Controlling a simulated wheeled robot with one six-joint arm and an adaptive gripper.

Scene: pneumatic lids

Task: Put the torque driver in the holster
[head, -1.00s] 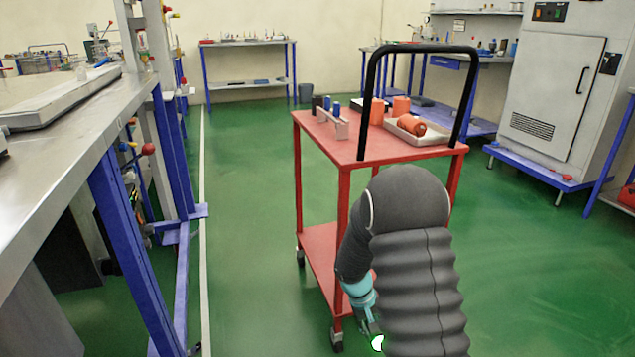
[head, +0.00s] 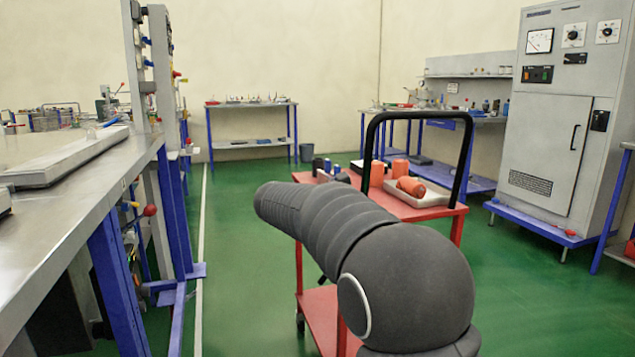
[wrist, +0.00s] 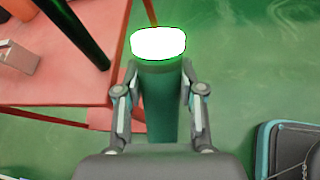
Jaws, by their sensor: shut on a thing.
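In the wrist view my gripper (wrist: 161,68) is shut on a dark green cylinder (wrist: 160,105) with a bright white, glowing end (wrist: 158,43). The fingers press it from both sides. I cannot tell for sure whether it is the torque driver; no other driver can be made out. The gripper is beside and above the edge of the red cart (wrist: 60,82). In the head view my arm covers part of the cart (head: 318,305), and the gripper and its load are hidden. I cannot make out a holster in either view.
The cart carries a black push handle (head: 463,165), a pale tray (head: 435,197), orange cylinders (head: 411,186) and small blue-topped parts (head: 336,169). A long steel bench (head: 60,215) stands left, a grey cabinet (head: 548,140) right. Green floor (head: 235,250) is clear between bench and cart.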

